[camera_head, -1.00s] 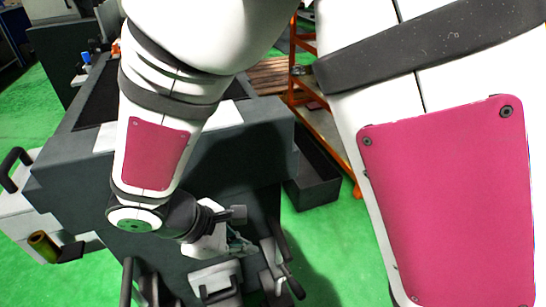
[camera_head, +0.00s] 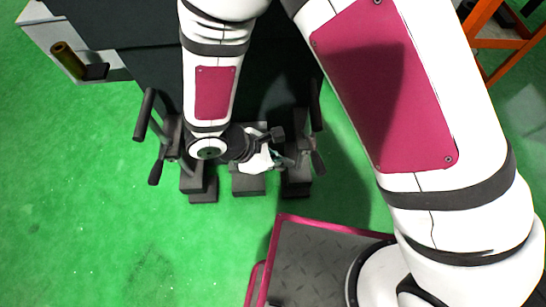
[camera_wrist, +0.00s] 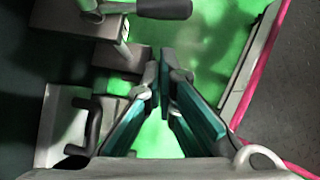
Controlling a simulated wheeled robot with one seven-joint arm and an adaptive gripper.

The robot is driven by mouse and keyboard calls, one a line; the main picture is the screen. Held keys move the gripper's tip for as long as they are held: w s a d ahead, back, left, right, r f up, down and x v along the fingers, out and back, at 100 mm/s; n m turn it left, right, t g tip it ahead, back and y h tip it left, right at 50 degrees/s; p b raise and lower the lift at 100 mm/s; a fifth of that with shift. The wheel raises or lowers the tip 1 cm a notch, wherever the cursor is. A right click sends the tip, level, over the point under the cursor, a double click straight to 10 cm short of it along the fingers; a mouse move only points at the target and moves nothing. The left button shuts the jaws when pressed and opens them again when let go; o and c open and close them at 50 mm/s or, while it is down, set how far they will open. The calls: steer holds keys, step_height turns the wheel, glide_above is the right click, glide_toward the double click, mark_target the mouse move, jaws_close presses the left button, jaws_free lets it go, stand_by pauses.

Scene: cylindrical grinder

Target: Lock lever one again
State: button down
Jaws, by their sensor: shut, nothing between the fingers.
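Two lever units stand at the foot of the dark machine in the head view: a left lever (camera_head: 148,116) and a right lever (camera_head: 316,108), each with black handles. Which one is lever one, and whether either is locked, I cannot tell. My gripper (camera_head: 277,156) is low between them, close to the right unit; contact is unclear. In the wrist view my gripper (camera_wrist: 159,72) has its teal-lined fingers together at the tips with nothing between them. A black handle (camera_wrist: 164,8) is beyond the fingertips at the top edge.
A grey block with a black bar handle (camera_wrist: 84,128) lies left of the fingers in the wrist view. A brass-coloured cylinder (camera_head: 67,60) sits on a side ledge at the upper left. An orange rack (camera_head: 487,22) stands at the upper right. Green floor (camera_head: 90,210) is open at left.

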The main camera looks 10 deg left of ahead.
mark_target(314, 154)
steer(key=w+d+f+b, duration=0.2)
steer(key=d+f, duration=0.1)
steer(key=d, duration=0.2)
steer(key=shift+w+f, duration=0.25)
steer(key=shift+f, duration=0.05)
